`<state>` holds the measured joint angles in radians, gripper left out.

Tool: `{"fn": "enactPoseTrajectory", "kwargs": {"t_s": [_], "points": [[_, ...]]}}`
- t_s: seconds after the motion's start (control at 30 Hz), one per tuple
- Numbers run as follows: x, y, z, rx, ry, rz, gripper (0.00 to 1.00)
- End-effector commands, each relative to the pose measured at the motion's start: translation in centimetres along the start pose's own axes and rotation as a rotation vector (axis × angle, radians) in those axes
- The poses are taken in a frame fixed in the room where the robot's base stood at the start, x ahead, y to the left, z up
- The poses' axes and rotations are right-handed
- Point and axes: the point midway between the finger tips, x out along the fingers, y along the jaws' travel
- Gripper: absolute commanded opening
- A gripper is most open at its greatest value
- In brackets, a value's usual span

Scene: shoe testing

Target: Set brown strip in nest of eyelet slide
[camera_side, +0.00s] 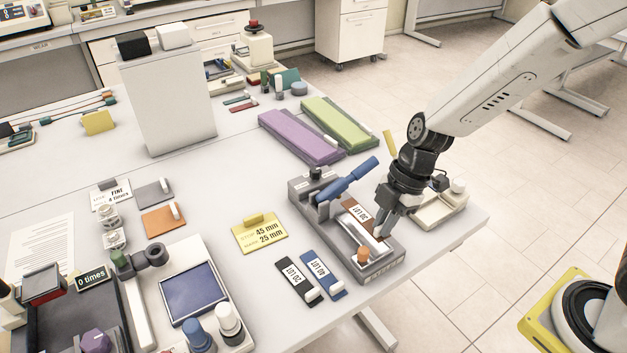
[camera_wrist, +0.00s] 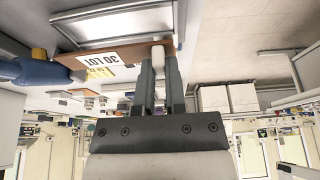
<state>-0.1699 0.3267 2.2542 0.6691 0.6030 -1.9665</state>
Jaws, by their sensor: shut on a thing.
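The brown strip (camera_side: 350,204) carries a white label reading "30 LOT". It lies lengthwise over the grey bed of the eyelet slide (camera_side: 388,268), which has a blue-handled lever (camera_side: 349,181) across its far end. My gripper (camera_side: 381,230) is shut on the white tab at the strip's near end. The wrist view shows both fingers (camera_wrist: 158,62) closed around this tab, with the brown strip (camera_wrist: 88,60) reaching left from them. The blue handle (camera_wrist: 35,73) shows at the left there. I cannot tell whether the strip rests fully in the nest or hovers just above it.
A black strip (camera_side: 293,285) and a blue strip (camera_side: 322,273) lie left of the slide. An orange-topped peg (camera_side: 363,255) stands at its near end. A yellow card (camera_side: 260,233), purple block (camera_side: 298,136) and green block (camera_side: 337,122) lie nearby. A pale tray (camera_side: 437,211) sits right.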

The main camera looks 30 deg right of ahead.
Motion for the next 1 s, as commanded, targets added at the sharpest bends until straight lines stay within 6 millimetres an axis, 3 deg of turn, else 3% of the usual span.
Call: {"fn": "enactPoseTrajectory", "kwargs": {"t_s": [0.4,0.87,0.9,1.0], "points": [[3.0,0.0,1.2,0.001,-0.002,-0.001,0.00],[3.4,0.0,1.3,0.001,-0.002,-0.001,0.00],[3.4,0.0,1.3,0.001,-0.002,-0.001,0.20],[3.4,0.0,1.3,0.001,-0.002,-0.001,0.49]]}}
